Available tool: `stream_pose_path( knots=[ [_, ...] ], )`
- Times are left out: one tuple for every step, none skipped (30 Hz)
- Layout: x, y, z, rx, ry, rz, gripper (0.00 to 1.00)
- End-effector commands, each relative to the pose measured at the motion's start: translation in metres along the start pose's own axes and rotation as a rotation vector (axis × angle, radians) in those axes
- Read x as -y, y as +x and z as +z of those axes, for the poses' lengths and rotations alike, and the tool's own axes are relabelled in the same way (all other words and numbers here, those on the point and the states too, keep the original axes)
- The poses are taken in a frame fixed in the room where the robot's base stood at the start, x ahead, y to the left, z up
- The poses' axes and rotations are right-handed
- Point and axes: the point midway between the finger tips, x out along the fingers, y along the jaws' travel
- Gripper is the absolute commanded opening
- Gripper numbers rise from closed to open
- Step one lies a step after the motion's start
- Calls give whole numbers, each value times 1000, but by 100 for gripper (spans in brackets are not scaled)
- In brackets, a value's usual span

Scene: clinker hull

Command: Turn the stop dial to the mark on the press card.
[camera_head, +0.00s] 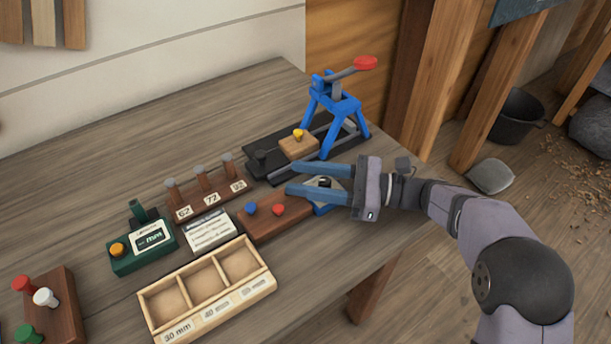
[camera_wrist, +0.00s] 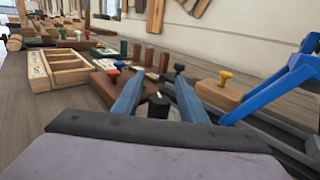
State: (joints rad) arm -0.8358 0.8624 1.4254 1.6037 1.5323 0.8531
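My gripper (camera_head: 290,177) is open and reaches in from the right, one blue finger on either side of the knob. In the wrist view the knob (camera_wrist: 158,105) stands between my fingers (camera_wrist: 160,78), with gaps showing. The fingers hide part of the dial, and its marks cannot be read. The white card (camera_head: 212,231) lies behind the compartment tray; its print is too small to read.
The blue press (camera_head: 335,110) with a red-ended lever stands behind my gripper; a wooden block with a yellow knob (camera_head: 298,143) sits on its black base. A brown block with blue and red knobs (camera_head: 272,224), a numbered peg block (camera_head: 205,197), a green gauge (camera_head: 140,245) and a tray (camera_head: 212,311) lie left.

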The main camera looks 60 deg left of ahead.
Motion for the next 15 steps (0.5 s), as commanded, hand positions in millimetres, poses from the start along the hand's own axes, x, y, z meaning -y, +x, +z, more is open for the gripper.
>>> stream_pose_path(
  knots=[
    [0, 0, 0, 0, 0, 0, 39],
    [0, 0, 0, 0, 0, 0, 39],
    [0, 0, 0, 0, 0, 0, 39],
    [0, 0, 0, 0, 0, 0, 39],
    [0, 0, 0, 0, 0, 0, 39],
    [0, 0, 0, 0, 0, 0, 36],
    [0, 0, 0, 0, 0, 0, 29],
    [0, 0, 0, 0, 0, 0, 22],
    [0, 0, 0, 0, 0, 0, 12],
    [0, 0, 0, 0, 0, 0, 5],
    [0, 0, 0, 0, 0, 0, 0],
    [0, 0, 0, 0, 0, 0, 0],
    [0, 0, 0, 0, 0, 0, 0],
    [0, 0, 0, 0, 0, 0, 0],
    [0, 0, 0, 0, 0, -1, 0]
  ],
)
